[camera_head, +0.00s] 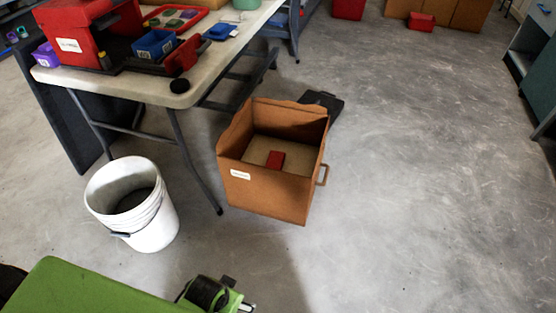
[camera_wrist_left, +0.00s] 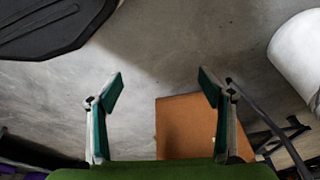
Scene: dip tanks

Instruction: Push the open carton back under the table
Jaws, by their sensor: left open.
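The open carton (camera_head: 255,195) is a brown box standing upright on the floor just right of the table, clear of the tabletop. It has a white label on its front, a handle on its right side and a small red block (camera_head: 276,160) inside. The light table (camera_head: 130,85) stands at the upper left on dark legs. My left gripper (camera_head: 244,303) is at the bottom edge, in front of the carton and apart from it. In the left wrist view its fingers (camera_wrist_left: 160,88) are open and empty, with the brown carton (camera_wrist_left: 185,122) beyond them. My right gripper is not in view.
A white bucket (camera_head: 150,225) stands left of the carton, near the table leg; it also shows in the left wrist view (camera_wrist_left: 298,58). A flat dark case (camera_head: 322,104) lies behind the carton. The floor to the right is clear.

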